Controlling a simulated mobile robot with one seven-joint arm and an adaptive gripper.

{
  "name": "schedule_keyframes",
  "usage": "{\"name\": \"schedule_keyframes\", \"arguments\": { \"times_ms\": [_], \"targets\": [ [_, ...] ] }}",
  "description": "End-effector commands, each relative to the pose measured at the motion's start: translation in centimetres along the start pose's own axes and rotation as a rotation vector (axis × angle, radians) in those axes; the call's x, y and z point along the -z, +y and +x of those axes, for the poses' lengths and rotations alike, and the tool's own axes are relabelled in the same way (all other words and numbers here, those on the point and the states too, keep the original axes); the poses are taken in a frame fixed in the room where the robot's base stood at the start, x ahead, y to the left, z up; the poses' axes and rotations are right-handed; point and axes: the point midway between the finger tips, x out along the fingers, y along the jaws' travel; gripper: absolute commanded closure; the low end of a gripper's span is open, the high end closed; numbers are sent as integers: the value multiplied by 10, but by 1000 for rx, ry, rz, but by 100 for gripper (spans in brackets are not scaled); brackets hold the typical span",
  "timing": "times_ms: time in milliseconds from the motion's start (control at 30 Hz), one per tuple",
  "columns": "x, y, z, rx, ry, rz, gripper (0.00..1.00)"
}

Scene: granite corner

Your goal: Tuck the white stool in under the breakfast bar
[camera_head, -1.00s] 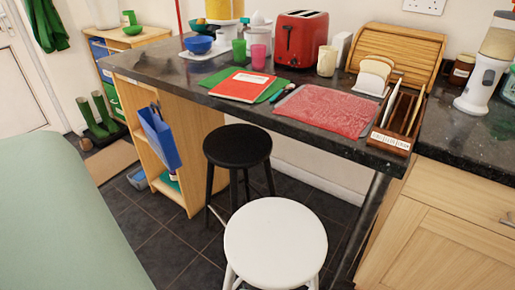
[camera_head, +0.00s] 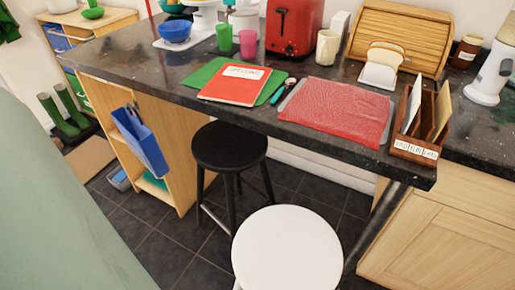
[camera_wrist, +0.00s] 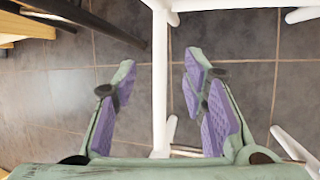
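In the wrist view, a white bar of the stool (camera_wrist: 159,90) runs between the fingers of my gripper (camera_wrist: 160,75). The purple-padded fingers are open, with a gap on each side of the bar. I cannot tell how deep the bar lies between them. My gripper is not seen in the head view.
A black stool (camera_head: 230,147) stands left of the white one, partly under the bar. A wooden shelf unit with a blue holder (camera_head: 140,140) supports the bar's left part. A wooden cabinet (camera_head: 440,235) is at right. Tiled floor (camera_head: 318,192) is free between the black stool and cabinet.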

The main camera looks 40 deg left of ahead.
Motion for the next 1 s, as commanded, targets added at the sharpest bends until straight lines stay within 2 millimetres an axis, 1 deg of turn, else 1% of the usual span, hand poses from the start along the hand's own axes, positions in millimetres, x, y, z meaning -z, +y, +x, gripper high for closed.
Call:
{"name": "schedule_keyframes", "arguments": {
  "times_ms": [233,367,467,800,900,1000],
  "targets": [
    [0,0,0,0,-1,-1,61],
    [-1,1,7,-1,-2,-1,61],
    [0,1,20,0,-1,-2,61],
    [0,1,81,0,-1,-1,61],
    [0,1,94,0,-2,-2,61],
    [-1,1,102,-1,-2,-3,61]
  ]
}}
